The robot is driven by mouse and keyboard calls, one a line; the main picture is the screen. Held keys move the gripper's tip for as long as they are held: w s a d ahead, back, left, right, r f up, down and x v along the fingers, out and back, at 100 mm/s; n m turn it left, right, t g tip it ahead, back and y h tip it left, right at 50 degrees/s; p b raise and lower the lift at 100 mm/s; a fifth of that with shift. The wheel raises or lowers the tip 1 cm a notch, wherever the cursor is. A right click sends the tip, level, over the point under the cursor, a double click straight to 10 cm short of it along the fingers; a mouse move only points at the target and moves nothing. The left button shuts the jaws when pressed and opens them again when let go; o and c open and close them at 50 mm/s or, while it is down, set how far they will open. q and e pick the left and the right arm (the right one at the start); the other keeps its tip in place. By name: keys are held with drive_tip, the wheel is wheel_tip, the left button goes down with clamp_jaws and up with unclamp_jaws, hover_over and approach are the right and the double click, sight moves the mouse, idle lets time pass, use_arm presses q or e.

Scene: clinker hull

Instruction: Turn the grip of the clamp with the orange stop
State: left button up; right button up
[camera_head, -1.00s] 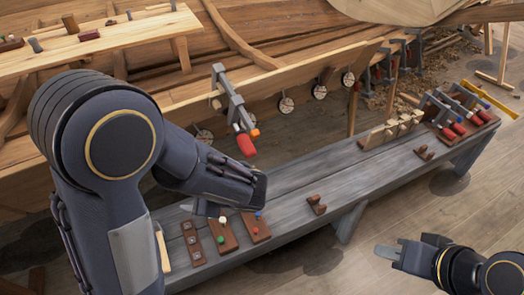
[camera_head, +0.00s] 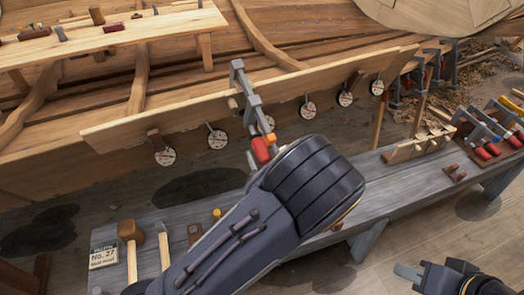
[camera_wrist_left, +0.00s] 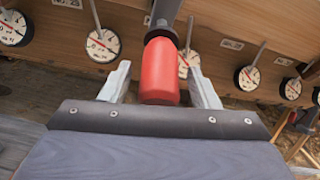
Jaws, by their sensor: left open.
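A grey clamp (camera_head: 245,95) hangs on the edge of the hull plank. Its orange stop (camera_head: 270,138) sits just above its red grip (camera_head: 261,149). The red grip fills the middle of the left wrist view (camera_wrist_left: 160,72), hanging down between the two pale fingers of my left gripper (camera_wrist_left: 158,88). The fingers are open, with a gap on each side of the grip. In the head view my own arm mostly hides this gripper. My right gripper (camera_head: 410,272) is at the lower right, away from the clamp; its finger gap is unclear.
Several round dials (camera_head: 218,138) hang along the plank's lower edge, close to the clamp. The grey bench (camera_head: 380,185) runs below. It carries a mallet (camera_head: 130,235), a wooden rack (camera_head: 420,145) and other clamps with red grips (camera_head: 485,150) at the right.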

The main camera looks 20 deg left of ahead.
use_arm(q)
drive_tip(key=shift+w+a, duration=0.4)
drive_tip(key=shift+w, duration=0.05)
drive_tip(key=shift+c, duration=0.4)
drive_tip(key=c, duration=0.9)
drive_tip(key=shift+s+r+m+g+y+p, duration=0.1)
drive_tip(key=shift+m+g+y+p, duration=0.65)
drive_tip(key=shift+p, duration=0.8)
drive_tip(key=shift+a+m+g+y+p, duration=0.1)
drive_tip(key=shift+m+g+y+p, duration=0.75)
drive_tip(key=shift+m+y+p, duration=0.35)
drive_tip(key=m+y, duration=0.1)
drive_tip(key=m+g+y, duration=0.1)
drive_tip(key=shift+s+f+m+g+p, duration=0.15)
drive_tip(key=shift+f+m+g+p, duration=0.05)
drive_tip(key=shift+m+g+p, duration=0.15)
drive_tip(key=shift+m+g+y, duration=0.25)
drive_tip(key=shift+m+y, duration=0.8)
drive_tip(key=shift+m, duration=0.05)
drive_tip(key=shift+s+r+m+y, duration=0.1)
drive_tip(key=shift+m+y, duration=0.4)
drive_tip(key=shift+m, duration=0.4)
